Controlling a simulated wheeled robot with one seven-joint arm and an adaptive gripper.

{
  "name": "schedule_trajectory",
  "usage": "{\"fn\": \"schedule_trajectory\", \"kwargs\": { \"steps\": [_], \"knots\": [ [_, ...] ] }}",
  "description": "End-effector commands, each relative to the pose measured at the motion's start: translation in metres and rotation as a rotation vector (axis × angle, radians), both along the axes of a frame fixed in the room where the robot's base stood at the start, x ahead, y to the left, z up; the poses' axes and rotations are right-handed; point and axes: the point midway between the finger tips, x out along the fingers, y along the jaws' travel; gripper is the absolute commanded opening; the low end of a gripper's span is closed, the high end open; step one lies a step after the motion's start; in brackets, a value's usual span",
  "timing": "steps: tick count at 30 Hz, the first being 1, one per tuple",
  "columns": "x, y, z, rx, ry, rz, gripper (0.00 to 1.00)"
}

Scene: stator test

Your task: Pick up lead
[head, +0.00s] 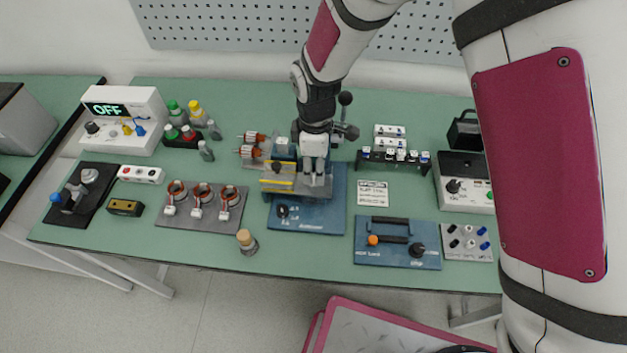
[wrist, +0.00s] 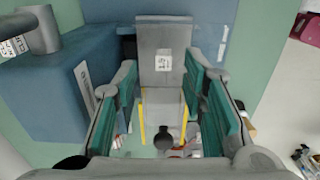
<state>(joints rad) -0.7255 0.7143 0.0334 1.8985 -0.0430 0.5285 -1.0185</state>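My gripper (head: 314,165) points down over the blue test fixture (head: 330,222) at the middle of the table. In the wrist view, its two teal-padded fingers (wrist: 160,82) are spread apart. A grey block with yellow edges shows between and beyond them, with a small white tag (wrist: 163,62) on the grey plate above it. I cannot tell whether the fingers touch any of this. No lead can be clearly made out. Small white-topped pieces stand in a black rack (head: 372,164) right of my gripper, but I cannot tell what they are.
A plate with several copper-ringed stators (head: 202,217) lies to the left. A power supply (head: 124,118) reading OFF stands at the back left. A blue panel (head: 384,255) with a handle lies at the front right. A cork-topped jar (head: 247,242) is near the front edge.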

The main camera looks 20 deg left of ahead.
Motion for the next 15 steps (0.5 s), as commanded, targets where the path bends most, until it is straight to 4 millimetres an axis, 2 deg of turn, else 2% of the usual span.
{"fn": "schedule_trajectory", "kwargs": {
  "steps": [4,9,15],
  "knots": [
    [-0.007,0.001,-0.019,-0.004,0.002,0.001,0.38],
    [-0.005,0.001,-0.037,-0.002,0.001,0.0,0.38],
    [-0.004,0.002,-0.041,0.0,0.0,0.0,0.38]
  ]
}}
